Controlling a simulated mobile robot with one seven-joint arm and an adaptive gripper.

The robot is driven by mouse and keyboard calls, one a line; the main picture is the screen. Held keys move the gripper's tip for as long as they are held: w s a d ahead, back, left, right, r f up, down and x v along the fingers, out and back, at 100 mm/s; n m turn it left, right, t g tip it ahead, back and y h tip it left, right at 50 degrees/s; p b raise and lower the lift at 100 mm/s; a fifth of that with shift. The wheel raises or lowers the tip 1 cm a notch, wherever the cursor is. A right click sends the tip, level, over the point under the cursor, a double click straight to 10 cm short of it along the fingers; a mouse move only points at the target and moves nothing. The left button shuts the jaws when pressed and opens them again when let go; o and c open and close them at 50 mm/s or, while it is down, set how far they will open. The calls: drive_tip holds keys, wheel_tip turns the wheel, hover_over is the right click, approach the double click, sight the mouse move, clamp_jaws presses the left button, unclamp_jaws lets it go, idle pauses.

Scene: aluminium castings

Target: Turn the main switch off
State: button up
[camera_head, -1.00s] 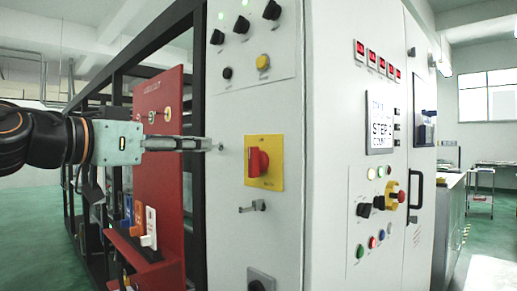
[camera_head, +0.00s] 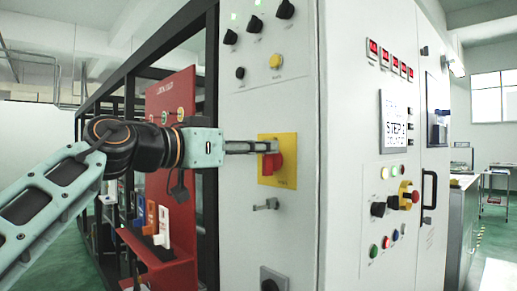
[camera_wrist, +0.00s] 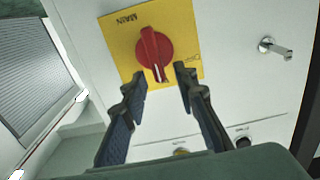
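The main switch is a red rotary knob (camera_head: 271,163) on a yellow plate (camera_head: 285,184) on the grey cabinet front. In the wrist view the red knob (camera_wrist: 153,50) sits on the yellow plate (camera_wrist: 122,45) marked "MAIN", which looks upside down there. My gripper (camera_wrist: 160,78) is open, with one dark finger on each side of the knob's near end. I cannot tell whether the fingers touch it. In the head view my gripper (camera_head: 268,147) reaches the plate from the left and covers the knob's upper part.
A small metal latch (camera_head: 266,204) is below the plate, and another dark knob (camera_head: 272,279) is lower down. Several knobs and lamps are above. A red lockout board (camera_head: 172,100) with hanging tags stands left of the cabinet.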

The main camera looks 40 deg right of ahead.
clamp_jaws()
idle(0.5)
drive_tip(key=shift+w+f+n+p, duration=0.25)
drive_tip(key=shift+w+n+p, duration=0.15)
drive_tip(key=shift+n, duration=1.65)
drive_tip(key=shift+w+f+n+p, duration=0.2)
drive_tip(key=shift+w+n+p, duration=0.2)
drive_tip(key=shift+n, duration=1.6)
drive_tip(key=shift+w+f+n+p, duration=0.25)
drive_tip(key=shift+w+n+p, duration=0.15)
drive_tip(key=shift+n, duration=1.65)
